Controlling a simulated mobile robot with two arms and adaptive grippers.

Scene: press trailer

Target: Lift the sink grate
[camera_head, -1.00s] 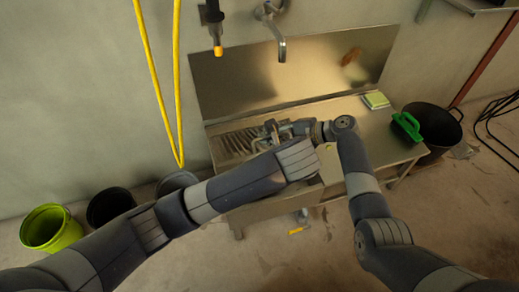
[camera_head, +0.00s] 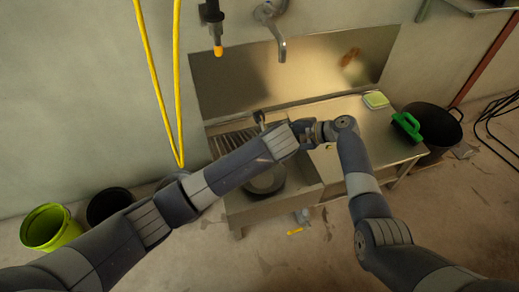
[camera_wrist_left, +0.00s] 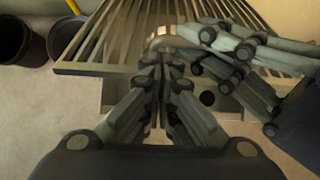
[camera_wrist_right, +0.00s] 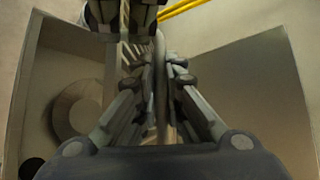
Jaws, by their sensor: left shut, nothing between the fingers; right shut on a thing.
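The sink grate is a metal frame of parallel slats. It shows at the left of the sink in the head view (camera_head: 232,140) and spans the upper part of the left wrist view (camera_wrist_left: 95,45). In the head view my left forearm hides part of the grate and most of the left gripper.
The sink basin (camera_head: 302,188) shows below the arms with a dark round item (camera_head: 268,181) in it. A faucet (camera_head: 279,40) hangs above. A green-handled brush (camera_head: 407,125) and a sponge (camera_head: 375,100) are at right. Several buckets stand on the floor at left.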

